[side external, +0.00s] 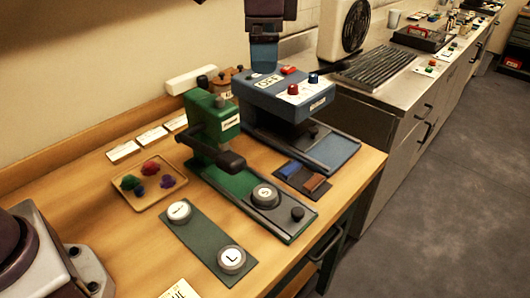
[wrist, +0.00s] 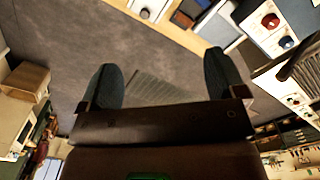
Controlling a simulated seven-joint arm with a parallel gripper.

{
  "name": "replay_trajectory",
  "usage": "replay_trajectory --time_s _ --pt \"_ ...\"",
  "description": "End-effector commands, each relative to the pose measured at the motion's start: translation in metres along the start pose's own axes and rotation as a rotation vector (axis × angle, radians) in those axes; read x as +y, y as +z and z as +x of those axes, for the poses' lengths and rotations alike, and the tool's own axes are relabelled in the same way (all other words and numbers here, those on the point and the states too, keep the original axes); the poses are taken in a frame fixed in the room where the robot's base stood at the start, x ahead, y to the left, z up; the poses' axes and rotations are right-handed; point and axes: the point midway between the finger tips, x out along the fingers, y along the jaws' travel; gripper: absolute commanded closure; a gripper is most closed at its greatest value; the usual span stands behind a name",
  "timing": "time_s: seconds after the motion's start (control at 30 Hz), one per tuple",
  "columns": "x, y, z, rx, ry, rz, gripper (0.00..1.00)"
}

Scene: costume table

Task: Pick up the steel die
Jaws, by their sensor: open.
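Several round grey pieces with pale lettered tops show in the side view; I cannot tell which is the steel die. One marked S (side external: 265,196) sits on the base of the green press. One marked L (side external: 231,260) and another pale-topped one (side external: 179,211) sit on a dark grey-green mat (side external: 206,238). My gripper (side external: 264,68) is high at the back, above or behind the blue machine, away from these pieces. In the wrist view, its two dark fingers (wrist: 162,75) are wide apart with nothing between them but distant floor.
The green press (side external: 210,130) and blue machine (side external: 288,97) stand upright on the wooden table. A wooden tray (side external: 160,203) holds coloured lumps. A dark tray with blue and brown blocks (side external: 303,180) lies near the right edge. A steel counter (side external: 365,97) continues behind.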

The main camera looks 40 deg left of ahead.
Motion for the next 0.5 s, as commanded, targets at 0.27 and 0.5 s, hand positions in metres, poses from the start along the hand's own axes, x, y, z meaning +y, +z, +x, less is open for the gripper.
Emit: replay_trajectory --time_s 0.27,0.5 --pt "0.001 0.002 0.104 -0.010 0.006 -0.002 0.11" --pt "0.000 0.001 0.189 -0.002 0.001 -0.002 0.11"
